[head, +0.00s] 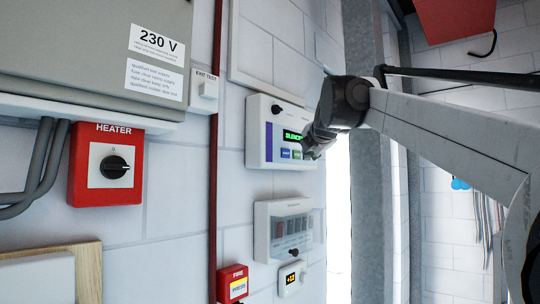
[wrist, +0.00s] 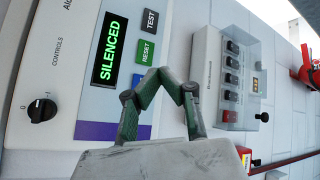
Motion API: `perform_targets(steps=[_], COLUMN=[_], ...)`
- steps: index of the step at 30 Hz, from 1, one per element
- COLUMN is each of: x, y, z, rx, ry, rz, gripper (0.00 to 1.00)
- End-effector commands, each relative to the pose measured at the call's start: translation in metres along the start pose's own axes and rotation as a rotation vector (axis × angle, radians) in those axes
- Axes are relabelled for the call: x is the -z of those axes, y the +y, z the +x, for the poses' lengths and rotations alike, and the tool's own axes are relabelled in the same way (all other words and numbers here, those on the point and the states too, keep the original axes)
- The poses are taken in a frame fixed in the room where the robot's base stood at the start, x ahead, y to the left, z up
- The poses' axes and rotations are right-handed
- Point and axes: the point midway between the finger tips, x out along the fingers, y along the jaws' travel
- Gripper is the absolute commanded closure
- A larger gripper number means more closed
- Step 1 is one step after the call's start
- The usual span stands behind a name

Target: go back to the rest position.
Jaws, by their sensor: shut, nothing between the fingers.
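My gripper (head: 311,151) is at the right side of the white alarm panel (head: 257,131) in the head view and covers part of its face. In the wrist view my gripper (wrist: 161,72) has its green fingertips together with nothing between them. The alarm panel (wrist: 78,40) shows a green display (wrist: 109,50) reading SILENCED. Beside it are a dark TEST button (wrist: 150,20), a green RESET button (wrist: 145,51) and a blue button partly hidden by a finger. Whether the fingertips touch the panel cannot be told.
A clear-covered breaker box (head: 290,231) and a small yellow-display unit (head: 292,278) are below the panel. A red heater switch (head: 106,164), grey 230 V cabinet (head: 95,45), red pipe (head: 214,180) and red fire call point (head: 233,284) are to the left. A grey post (head: 367,200) stands right.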

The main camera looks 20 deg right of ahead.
Motion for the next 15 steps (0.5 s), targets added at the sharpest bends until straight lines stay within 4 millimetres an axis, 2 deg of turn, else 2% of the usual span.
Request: perform_targets(steps=[6,15], x=[-0.0056,-0.0058], y=[-0.0057,-0.0057], z=[-0.008,-0.0084], rx=[-0.001,-0.001], ry=[0.0,0.0], rz=[0.001,0.0], gripper=[1.0,1.0])
